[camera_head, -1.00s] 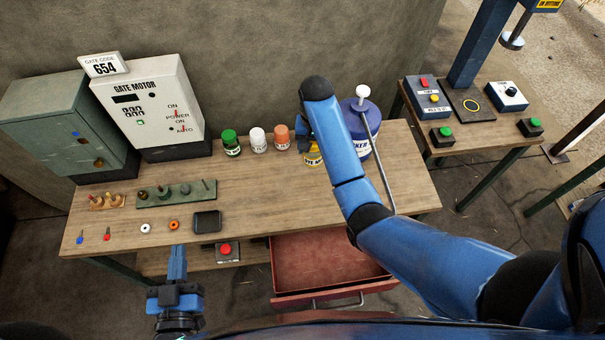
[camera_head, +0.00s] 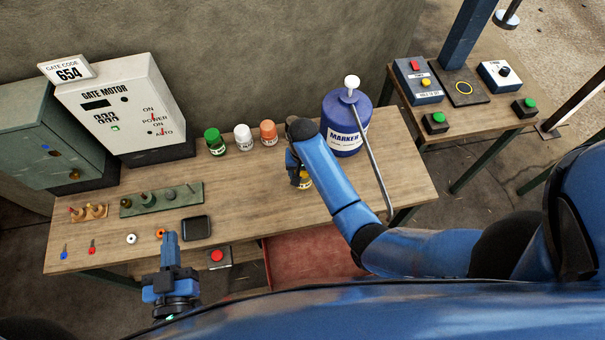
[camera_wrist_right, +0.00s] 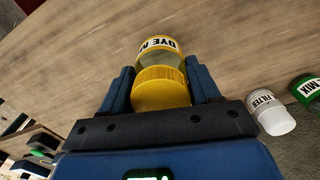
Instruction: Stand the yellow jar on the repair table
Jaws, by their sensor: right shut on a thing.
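The yellow jar (camera_head: 305,181) is in my right gripper (camera_head: 296,160), over the wooden bench (camera_head: 250,195) in the head view; the arm partly hides it. In the right wrist view the jar (camera_wrist_right: 162,88) sits between the two blue fingers (camera_wrist_right: 162,92), which are shut on it, its yellow lid towards the camera and its label beyond. I cannot tell whether its base touches the wood. My left gripper (camera_head: 170,250) is empty at the bench's front edge, its fingers close together.
Green (camera_head: 214,142), white (camera_head: 243,137) and orange (camera_head: 268,134) jars stand in a row at the back. A blue marker drum (camera_head: 340,125) with a slanting rod stands right of my right gripper. A smaller table (camera_head: 465,118) at the right holds control boxes. The bench's middle is mostly clear.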

